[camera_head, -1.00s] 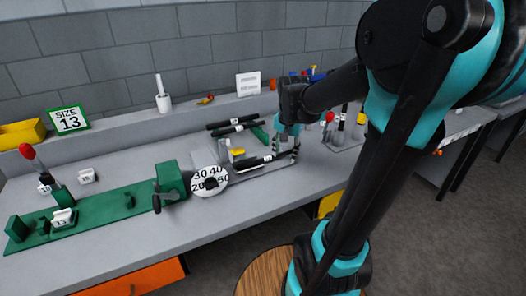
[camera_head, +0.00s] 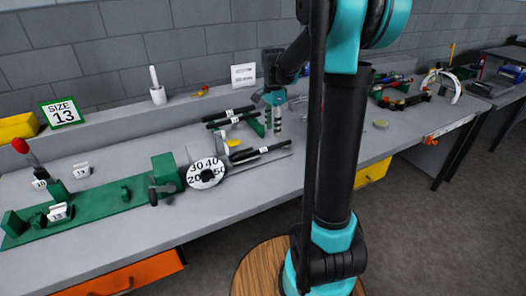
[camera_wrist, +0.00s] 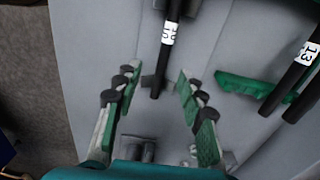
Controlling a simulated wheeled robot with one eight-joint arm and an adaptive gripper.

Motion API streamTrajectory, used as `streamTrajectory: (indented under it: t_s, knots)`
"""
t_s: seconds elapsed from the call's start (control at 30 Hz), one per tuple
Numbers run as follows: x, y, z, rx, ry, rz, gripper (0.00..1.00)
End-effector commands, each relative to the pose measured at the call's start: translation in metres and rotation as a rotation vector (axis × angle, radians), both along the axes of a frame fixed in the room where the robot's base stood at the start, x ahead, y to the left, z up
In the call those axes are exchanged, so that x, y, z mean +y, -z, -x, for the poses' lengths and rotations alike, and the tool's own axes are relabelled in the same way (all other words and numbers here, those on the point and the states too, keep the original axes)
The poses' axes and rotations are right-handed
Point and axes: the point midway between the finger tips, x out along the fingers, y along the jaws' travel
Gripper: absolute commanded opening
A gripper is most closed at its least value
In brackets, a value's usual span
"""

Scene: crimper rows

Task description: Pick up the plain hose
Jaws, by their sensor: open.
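Several black hoses with white tags lie on the grey bench. Two lie together, an upper one (camera_head: 218,115) and one just below it (camera_head: 241,118); a third, lower hose (camera_head: 270,148) lies nearer the bench's front. I cannot tell which is the plain one. My gripper (camera_head: 274,122) points down over the bench near the hoses' right ends. In the wrist view my gripper (camera_wrist: 157,84) is open and empty. A tagged hose (camera_wrist: 174,12) ends between its fingertips, apart from both. A hose tagged 13 (camera_wrist: 307,70) lies to the right.
A green bracket (camera_wrist: 245,86) lies right of the fingers. A green fixture (camera_head: 110,205) with a numbered dial (camera_head: 205,173) stands to the left. A SIZE 13 sign (camera_head: 62,113) and yellow bin (camera_head: 18,127) are at the back left. More tools lie at the right.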

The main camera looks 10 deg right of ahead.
Motion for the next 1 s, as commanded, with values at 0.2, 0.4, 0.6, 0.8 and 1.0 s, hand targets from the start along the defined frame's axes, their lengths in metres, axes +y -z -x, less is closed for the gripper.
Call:
streamTrajectory:
  t_s: [0.2, 0.4, 0.6, 0.8, 1.0]
  knots:
    - [0.0, 0.027, 0.0, 0.0, 0.0, 0.0, 0.4]
    - [0.002, 0.04, -0.001, 0.0, -0.001, 0.0, 0.4]
    - [0.006, 0.068, -0.006, 0.0, 0.0, 0.0, 0.4]
    - [0.006, 0.083, -0.004, -0.001, 0.0, 0.001, 0.4]
    - [0.006, 0.083, -0.004, -0.001, 0.0, 0.001, 0.4]
